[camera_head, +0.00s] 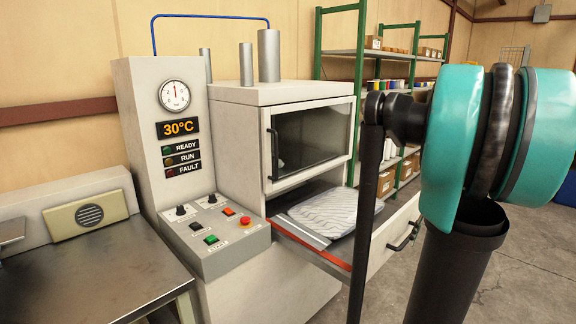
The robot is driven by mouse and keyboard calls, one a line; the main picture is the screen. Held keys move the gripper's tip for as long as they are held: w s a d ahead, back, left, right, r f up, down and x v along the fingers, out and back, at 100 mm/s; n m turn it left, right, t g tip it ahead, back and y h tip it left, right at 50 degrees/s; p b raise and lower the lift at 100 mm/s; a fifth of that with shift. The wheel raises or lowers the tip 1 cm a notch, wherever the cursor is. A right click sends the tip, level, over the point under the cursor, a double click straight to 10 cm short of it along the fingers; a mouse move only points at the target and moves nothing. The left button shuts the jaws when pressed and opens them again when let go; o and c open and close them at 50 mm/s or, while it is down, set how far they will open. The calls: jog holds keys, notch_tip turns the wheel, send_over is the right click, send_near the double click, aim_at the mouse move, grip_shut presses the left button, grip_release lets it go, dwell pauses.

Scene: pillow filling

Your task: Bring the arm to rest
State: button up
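My arm fills the right side of the view, with teal and black links and a thick black tube running down out of the bottom edge. A thin black rod of it hangs down in front of the machine. My gripper is not in view, so I cannot see what it holds or touches. A grey-white striped pillow (328,210) lies flat in the pulled-out drawer (385,247) of the machine. My arm hides part of the drawer's right side.
The machine (280,95) has a closed glass door and a control panel (215,232) reading 30°C. A metal table (85,275) stands at the left. Green-framed shelves (340,52) with boxes and bottles stand behind. Concrete floor (535,245) is open at the right.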

jog(key=s+a+f+n+t, duration=0.1)
jog(key=s+a+f+n, duration=0.2)
jog(key=a, duration=0.7)
jog(key=s+a+f+n+t+h, duration=0.1)
jog(key=s+a+f+n, duration=0.3)
jog(key=s+a+f, duration=0.3)
jog(key=a+f, duration=0.3)
jog(key=shift+s+a, duration=0.15)
jog(key=shift+a, duration=0.2)
dwell(0.7)
